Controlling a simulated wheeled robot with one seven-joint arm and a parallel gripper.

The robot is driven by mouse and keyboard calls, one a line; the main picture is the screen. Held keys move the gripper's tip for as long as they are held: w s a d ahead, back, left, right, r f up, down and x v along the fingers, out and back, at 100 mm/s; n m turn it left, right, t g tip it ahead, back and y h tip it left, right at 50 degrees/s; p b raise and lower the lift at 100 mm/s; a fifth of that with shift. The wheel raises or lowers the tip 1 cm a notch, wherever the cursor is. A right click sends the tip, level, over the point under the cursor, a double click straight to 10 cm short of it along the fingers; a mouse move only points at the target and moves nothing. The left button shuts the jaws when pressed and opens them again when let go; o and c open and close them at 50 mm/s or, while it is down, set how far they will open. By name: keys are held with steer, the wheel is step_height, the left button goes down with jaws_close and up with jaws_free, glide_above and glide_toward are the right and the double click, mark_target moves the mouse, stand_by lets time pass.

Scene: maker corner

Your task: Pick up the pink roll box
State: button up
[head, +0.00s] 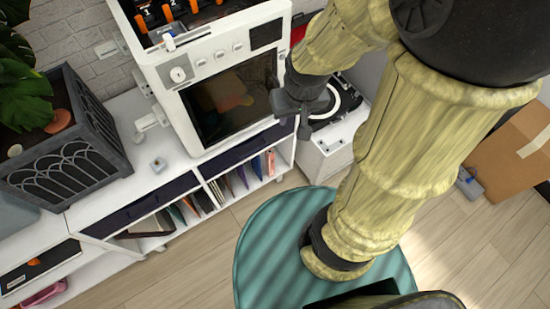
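I see no thing that I can clearly make out as the pink roll box. A pink object (44,292) shows at the lower left, low in the white shelf unit, partly cut off by the shelf above it; I cannot tell what it is. My gripper (298,121) is dark and hangs in front of the right side of the white machine, far from the pink object. I see nothing held in it, but its fingers are too small and dark to tell whether they are open or shut.
The white machine (174,73) with a dark window stands on the low white shelf unit (112,190). A dark planter (72,150) stands left, a turntable (340,104) right, and a cardboard box (512,155) far right. A teal round thing (262,245) lies below my arm. Wood floor left of it is clear.

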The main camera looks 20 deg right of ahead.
steer(key=shift+w+a, duration=0.1)
steer(key=shift+o, duration=0.4)
steer(key=shift+s+a, duration=0.1)
steer(key=shift+s, duration=0.15)
steer(key=o, duration=0.4)
steer(key=shift+s+f, duration=0.1)
steer(key=shift+s, duration=0.1)
steer(key=shift+c, duration=0.2)
steer(key=shift+o, duration=0.2)
steer(key=w+d+f+t+b, duration=0.1)
steer(key=w+f+b, duration=0.3)
steer(key=f, duration=0.5)
steer(key=w+d+f+n+t+b, duration=0.1)
steer(key=w+f+b, duration=0.3)
steer(key=f+b, duration=0.5)
steer(key=shift+w+d+f+n, duration=0.15)
steer(key=shift+d+f+n, duration=0.15)
steer(key=shift+d+f, duration=0.35)
steer(key=w+f+n+t+y+b, duration=0.1)
steer(key=w+f+t+y+b, duration=0.1)
steer(key=f+b, duration=1.5)
steer(key=w+d+f+n+t+y+b, duration=0.1)
steer(key=w+f+t+b, duration=0.3)
steer(key=f+b, duration=1.4)
step_height(320, 180, down, 17)
steer(key=shift+w+d+f+t+y, duration=0.25)
steer(key=shift+t+y, duration=0.35)
steer(key=shift+t, duration=0.6)
